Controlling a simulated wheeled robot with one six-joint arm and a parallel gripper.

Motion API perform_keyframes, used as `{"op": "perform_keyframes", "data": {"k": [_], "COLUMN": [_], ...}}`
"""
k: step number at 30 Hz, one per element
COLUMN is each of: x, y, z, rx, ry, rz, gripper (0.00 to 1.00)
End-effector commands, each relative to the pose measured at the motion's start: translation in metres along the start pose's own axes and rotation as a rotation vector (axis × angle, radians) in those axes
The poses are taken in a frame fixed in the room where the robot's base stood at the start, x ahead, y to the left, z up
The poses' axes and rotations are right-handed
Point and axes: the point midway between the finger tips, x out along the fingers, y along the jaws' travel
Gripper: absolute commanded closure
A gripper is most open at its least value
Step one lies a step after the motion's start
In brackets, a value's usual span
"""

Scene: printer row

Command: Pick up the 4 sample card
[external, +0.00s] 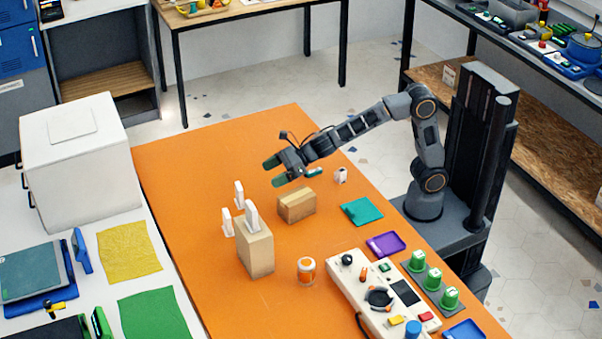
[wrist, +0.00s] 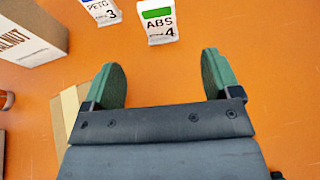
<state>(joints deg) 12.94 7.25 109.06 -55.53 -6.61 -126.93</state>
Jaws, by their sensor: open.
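The 4 sample card (wrist: 159,28) is a small white upright card with a green band, marked ABS 4. It stands on the orange table ahead of my gripper in the wrist view. In the external view it appears to be the rear white card (external: 239,194), left of my gripper. My gripper (wrist: 162,78) is open with nothing between its green fingers. In the external view my gripper (external: 291,172) hangs above the table, apart from the card.
The PETG 3 card (wrist: 102,11) stands close left of the 4 card. A low box (external: 297,205) sits below and beside my gripper. Another small white object (external: 341,175) stands to the right.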

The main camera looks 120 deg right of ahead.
Motion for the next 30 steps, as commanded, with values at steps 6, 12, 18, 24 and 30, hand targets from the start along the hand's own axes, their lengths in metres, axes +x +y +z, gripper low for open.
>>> {"op": "perform_keyframes", "data": {"k": [6,12,18,24,30], "x": [0.041,0.066,0.075,0.1,0.12], "y": [0.001,0.001,0.001,0.002,0.002], "z": [-0.002,-0.001,0.0,-0.001,-0.001], "rx": [-0.003,-0.002,0.0,0.001,0.0], "ry": [0.002,0.001,0.0,0.003,0.001], "rz": [0.002,0.002,0.001,0.001,0.001], "gripper": [0.17,0.17,0.17,0.17,0.17]}}
